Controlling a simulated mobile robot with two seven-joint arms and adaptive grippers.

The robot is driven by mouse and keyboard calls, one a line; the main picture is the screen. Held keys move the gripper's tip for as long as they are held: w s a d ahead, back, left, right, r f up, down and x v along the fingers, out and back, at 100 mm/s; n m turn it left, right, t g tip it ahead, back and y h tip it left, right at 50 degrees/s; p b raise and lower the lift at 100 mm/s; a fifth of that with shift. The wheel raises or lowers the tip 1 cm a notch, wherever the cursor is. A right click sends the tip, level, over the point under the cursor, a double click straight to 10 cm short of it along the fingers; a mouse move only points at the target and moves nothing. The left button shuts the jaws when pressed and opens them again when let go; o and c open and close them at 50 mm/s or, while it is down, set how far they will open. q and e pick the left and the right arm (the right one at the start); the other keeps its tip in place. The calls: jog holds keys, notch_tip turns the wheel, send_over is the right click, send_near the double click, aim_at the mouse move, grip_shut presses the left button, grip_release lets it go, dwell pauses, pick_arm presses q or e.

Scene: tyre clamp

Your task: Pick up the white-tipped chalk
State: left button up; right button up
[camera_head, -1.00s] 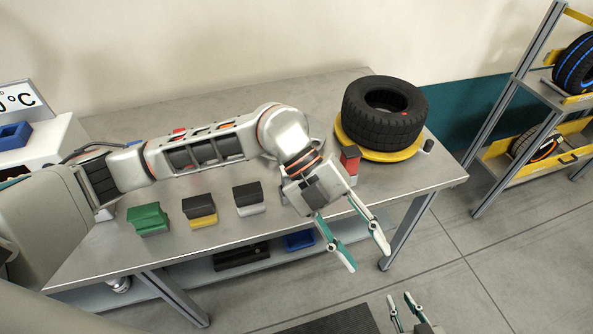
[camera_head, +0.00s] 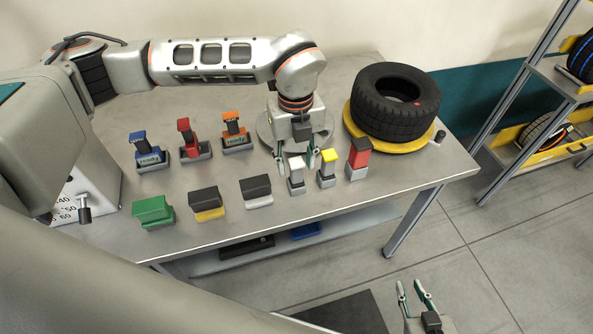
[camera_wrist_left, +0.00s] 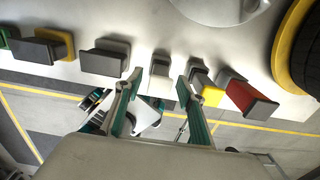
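The white-tipped chalk (camera_head: 296,181) is a small upright block with a pale body, in the row near the table's front edge. My left gripper (camera_head: 295,162) is open and points down just above and behind it, partly covering its top. In the left wrist view the chalk (camera_wrist_left: 160,65) lies between the two open fingertips (camera_wrist_left: 158,79), a little beyond them; I see no grip on it. My right gripper (camera_head: 413,290) is open and empty, low in front of the table, over the floor.
A yellow-tipped block (camera_head: 327,157) and a red block (camera_head: 359,158) stand close to the right. Green (camera_head: 152,210), yellow-based (camera_head: 207,203) and grey-based (camera_head: 257,190) blocks stand left. Stampers like the blue one (camera_head: 148,150) stand behind. A tyre (camera_head: 396,101) lies on a yellow turntable.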

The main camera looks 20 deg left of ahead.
aim_at(296, 172)
pick_arm(q)
notch_tip(296, 172, down, 4)
jog(key=shift+s+f, duration=0.1)
grip_shut()
dwell(0.4)
notch_tip(296, 172, up, 20)
jog(key=shift+b, duration=0.4)
jog(key=c, duration=0.8)
grip_release()
grip_shut()
